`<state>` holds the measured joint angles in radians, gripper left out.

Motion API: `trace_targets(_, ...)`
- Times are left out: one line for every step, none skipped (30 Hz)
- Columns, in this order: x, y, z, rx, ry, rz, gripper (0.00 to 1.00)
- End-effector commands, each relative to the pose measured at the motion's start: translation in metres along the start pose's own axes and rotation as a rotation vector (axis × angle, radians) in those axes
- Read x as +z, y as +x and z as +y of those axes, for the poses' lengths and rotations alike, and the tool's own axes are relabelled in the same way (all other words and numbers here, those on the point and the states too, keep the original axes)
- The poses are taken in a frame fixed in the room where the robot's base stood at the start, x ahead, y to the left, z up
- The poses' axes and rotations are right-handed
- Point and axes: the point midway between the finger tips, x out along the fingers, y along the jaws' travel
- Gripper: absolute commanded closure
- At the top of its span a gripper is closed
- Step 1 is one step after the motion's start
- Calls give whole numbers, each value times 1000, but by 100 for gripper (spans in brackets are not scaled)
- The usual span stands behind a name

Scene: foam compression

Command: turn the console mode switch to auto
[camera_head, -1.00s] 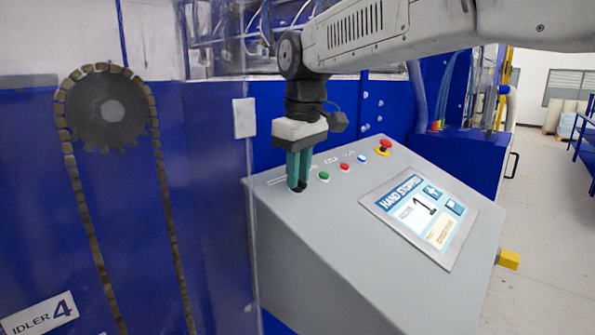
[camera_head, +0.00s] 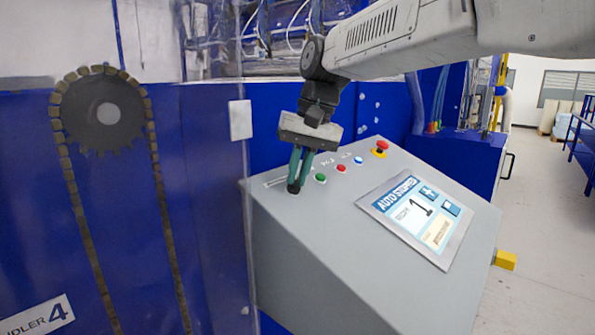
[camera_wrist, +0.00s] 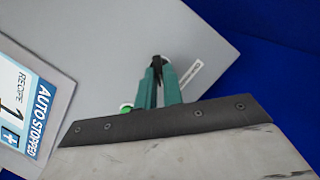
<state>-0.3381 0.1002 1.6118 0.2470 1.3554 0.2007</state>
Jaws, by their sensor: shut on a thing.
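The grey console (camera_head: 330,240) has a sloped top with a black mode switch (camera_head: 293,187) at its far left end. My gripper (camera_head: 296,178) is shut on the switch, its green fingers reaching down to it at a tilt. The wrist view also shows my gripper (camera_wrist: 160,75) with its fingertips at the dark switch (camera_wrist: 157,62). The screen (camera_head: 416,217) reads "AUTO STOPPED" and a recipe number 1. The wrist view shows the same words on the screen (camera_wrist: 25,105). The fingers hide part of the switch.
A clear guard panel and chain sprocket (camera_head: 104,112) stand at left.

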Motion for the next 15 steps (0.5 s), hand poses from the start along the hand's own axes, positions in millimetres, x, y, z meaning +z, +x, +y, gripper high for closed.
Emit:
trace_targets(1,6,2,-1,18,-13,100)
trace_targets(1,6,2,-3,27,-13,100)
trace_targets(1,6,2,-6,38,-14,100)
trace_targets(1,6,2,-8,45,-14,100)
trace_targets(1,6,2,-10,50,-14,100)
trace_targets(1,6,2,-12,57,-14,100)
trace_targets(1,7,2,-13,61,-15,100)
trace_targets(1,7,2,-14,65,-15,100)
trace_targets(2,7,2,-15,69,-15,100)
trace_targets(2,7,2,-15,71,-15,100)
trace_targets(2,7,2,-16,72,-15,100)
trace_targets(2,7,2,-16,73,-15,100)
trace_targets(2,7,2,-16,74,-15,100)
trace_targets(2,7,2,-16,74,-16,100)
trace_targets(2,7,2,-16,74,-16,100)
